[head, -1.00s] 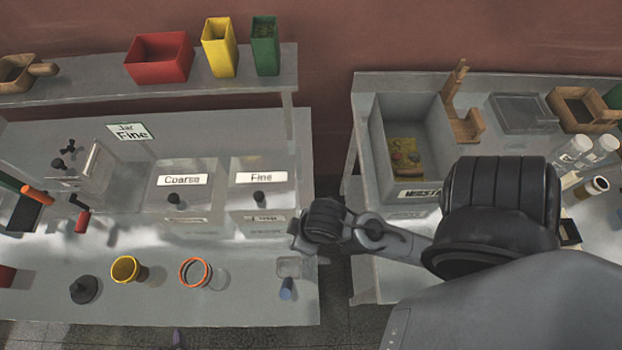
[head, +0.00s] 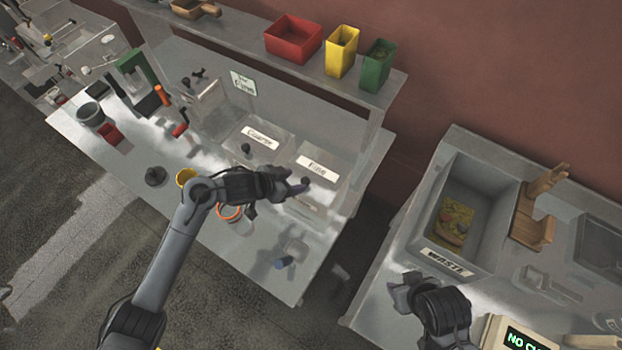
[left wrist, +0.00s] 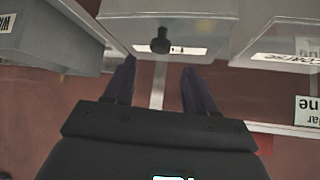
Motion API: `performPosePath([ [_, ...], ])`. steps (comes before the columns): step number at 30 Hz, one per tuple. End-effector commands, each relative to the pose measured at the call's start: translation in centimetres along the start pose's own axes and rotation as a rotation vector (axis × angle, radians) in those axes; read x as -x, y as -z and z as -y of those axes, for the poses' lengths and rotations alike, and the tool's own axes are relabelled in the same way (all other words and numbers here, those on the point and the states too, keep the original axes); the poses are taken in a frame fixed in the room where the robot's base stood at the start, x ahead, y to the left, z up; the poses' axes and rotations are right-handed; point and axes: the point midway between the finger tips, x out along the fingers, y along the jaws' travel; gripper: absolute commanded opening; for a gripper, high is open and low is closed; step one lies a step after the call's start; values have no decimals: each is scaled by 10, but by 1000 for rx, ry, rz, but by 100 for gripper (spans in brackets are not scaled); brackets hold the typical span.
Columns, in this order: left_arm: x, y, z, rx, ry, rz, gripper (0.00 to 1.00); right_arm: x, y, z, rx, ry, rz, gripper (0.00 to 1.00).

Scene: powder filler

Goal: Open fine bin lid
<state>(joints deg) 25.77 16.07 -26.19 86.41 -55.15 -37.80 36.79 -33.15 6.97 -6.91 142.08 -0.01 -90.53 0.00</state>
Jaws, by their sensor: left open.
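The fine bin (head: 318,206) stands at the right end of the left bench, its clear lid (head: 338,160) lying closed. The lid bears a white "Fine" label (head: 317,169) and a black knob (head: 305,181). My left gripper (head: 299,183) is open and empty at the knob's near side. In the left wrist view the knob (left wrist: 160,41) stands just beyond and between the two spread fingers (left wrist: 158,80), apart from them. My right gripper (head: 397,289) is over the right bench's near edge, and its finger gap is unclear.
The coarse bin's lid (head: 260,136) is just left of the fine one. A shelf (head: 240,40) with red, yellow and green containers runs behind. A jar with an orange rim (head: 229,213) is below my left wrist. The waste box (head: 480,185) is on the right bench.

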Motion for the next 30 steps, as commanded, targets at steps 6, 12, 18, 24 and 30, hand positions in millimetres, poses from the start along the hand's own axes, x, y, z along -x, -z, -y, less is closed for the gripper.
performPosePath([
  [6, -38, 0, 0, 2, -1, 0, 56, -3, 0, 0, -2, 1, -1, 43],
  [12, -63, 1, 0, 2, 1, -1, 56, -4, -1, 0, -3, 1, -1, 43],
  [18, -74, 0, 0, 0, 1, -1, 56, -5, -1, 0, -3, 2, -1, 43],
  [24, -76, 0, 0, 0, 1, -1, 56, -5, -2, 1, -3, 2, 1, 43],
  [30, -76, 0, 0, 0, 1, -1, 45, -5, -2, 1, -3, 2, 1, 43],
])
